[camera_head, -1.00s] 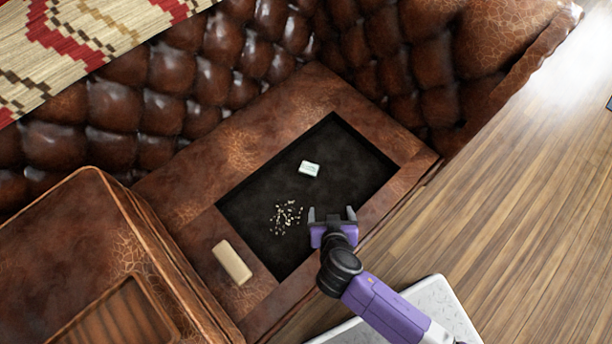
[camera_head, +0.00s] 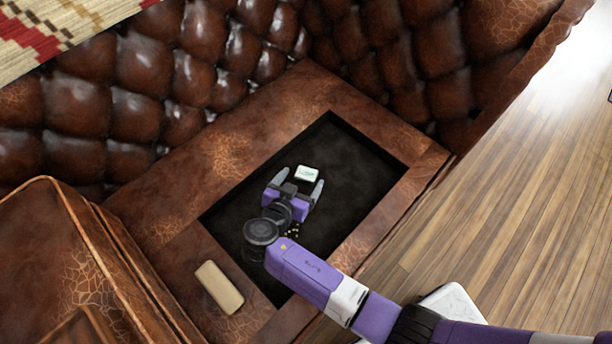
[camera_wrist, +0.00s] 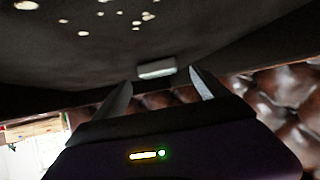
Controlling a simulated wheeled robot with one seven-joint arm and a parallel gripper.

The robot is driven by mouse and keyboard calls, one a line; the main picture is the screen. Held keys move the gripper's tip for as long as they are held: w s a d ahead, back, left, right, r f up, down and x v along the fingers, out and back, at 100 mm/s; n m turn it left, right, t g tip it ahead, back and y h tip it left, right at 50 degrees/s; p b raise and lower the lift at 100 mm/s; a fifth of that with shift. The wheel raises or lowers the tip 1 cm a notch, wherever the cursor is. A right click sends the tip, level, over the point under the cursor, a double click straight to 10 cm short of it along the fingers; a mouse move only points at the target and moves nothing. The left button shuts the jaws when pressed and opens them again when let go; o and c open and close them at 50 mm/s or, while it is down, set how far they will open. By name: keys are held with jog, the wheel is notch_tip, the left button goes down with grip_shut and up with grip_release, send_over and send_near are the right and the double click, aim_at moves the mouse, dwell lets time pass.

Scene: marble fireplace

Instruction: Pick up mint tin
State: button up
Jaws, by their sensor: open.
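The mint tin (camera_head: 307,174) is a small pale box with a greenish mark on top. It lies on the dark inset panel (camera_head: 345,160) of the brown leather seat. My gripper (camera_head: 300,180) is open, with its two fingers pointing at the tin from the near side. In the wrist view the tin (camera_wrist: 157,69) shows just beyond and between the spread fingertips (camera_wrist: 162,82). I cannot tell from these views whether the fingertips reach past its near edge.
Small pale crumbs (camera_wrist: 137,22) lie on the panel, mostly hidden by my arm in the head view. A beige block (camera_head: 219,287) lies on the leather border at the lower left. Tufted leather backs (camera_head: 160,90) rise behind. Wooden floor (camera_head: 510,190) is open to the right.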

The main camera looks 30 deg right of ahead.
aim_at(306, 175)
jog(key=shift+b+x, duration=0.35)
jog(key=shift+x, duration=1.1)
jog(key=shift+c, duration=0.4)
jog(key=c, duration=1.4)
